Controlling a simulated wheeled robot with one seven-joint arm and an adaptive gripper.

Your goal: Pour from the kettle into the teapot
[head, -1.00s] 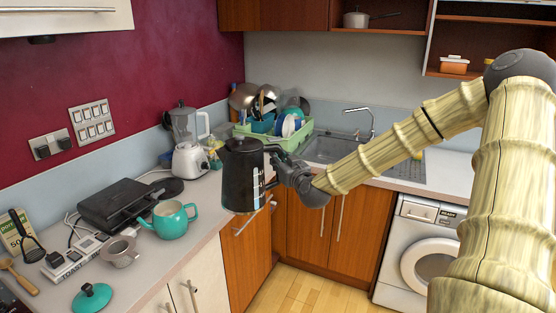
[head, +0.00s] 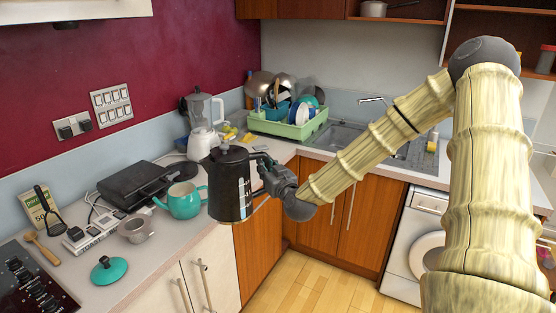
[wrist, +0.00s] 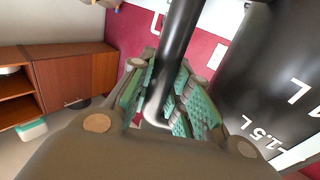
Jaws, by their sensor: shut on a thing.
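The black kettle (head: 230,185) hangs upright in the air at the counter's front edge, with white level marks on its side. My gripper (head: 268,168) is shut on its handle at the right side. In the wrist view the black handle (wrist: 176,55) runs between the green finger pads, and the kettle body (wrist: 275,80) fills the right. The teal teapot (head: 184,200) stands on the counter just left of the kettle, with its top open and its spout to the left. Its teal lid (head: 109,270) lies on the counter nearer the front.
A metal strainer cup (head: 136,229), a toaster box and a black grill (head: 135,185) stand left of the teapot. A blender (head: 203,125) and a green dish rack (head: 290,125) are behind. A hob (head: 35,285) is at front left.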

